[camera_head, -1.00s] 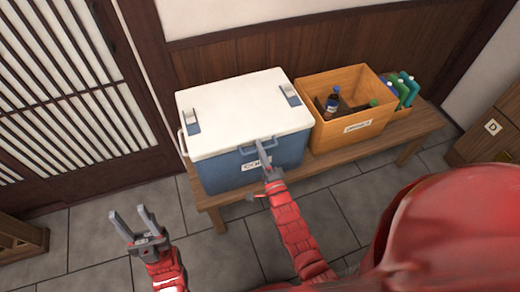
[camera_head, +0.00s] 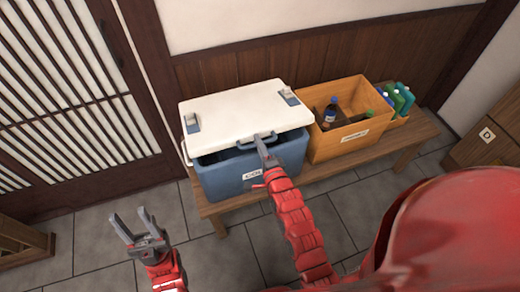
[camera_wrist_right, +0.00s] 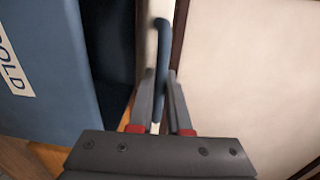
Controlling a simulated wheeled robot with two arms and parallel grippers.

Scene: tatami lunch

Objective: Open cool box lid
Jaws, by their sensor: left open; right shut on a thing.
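The blue cool box (camera_head: 228,178) stands on the bench with its white lid (camera_head: 243,112) raised a little at the front. A dark gap shows between the lid and the box body. My right gripper (camera_head: 262,146) is shut on the blue lid handle (camera_head: 257,139) at the lid's front edge. In the right wrist view, the handle (camera_wrist_right: 163,55) runs between the fingers of the right gripper (camera_wrist_right: 162,90), and the box's side (camera_wrist_right: 55,75) is at the left. My left gripper (camera_head: 131,225) is open and empty above the floor, left of the bench and apart from the box.
An orange crate (camera_head: 335,147) with bottles (camera_head: 331,115) stands right of the cool box on the wooden bench (camera_head: 400,140). Green bottles (camera_head: 404,98) are beyond it. A wooden cabinet (camera_head: 490,135) is at the far right. A slatted door (camera_head: 60,110) is at the left.

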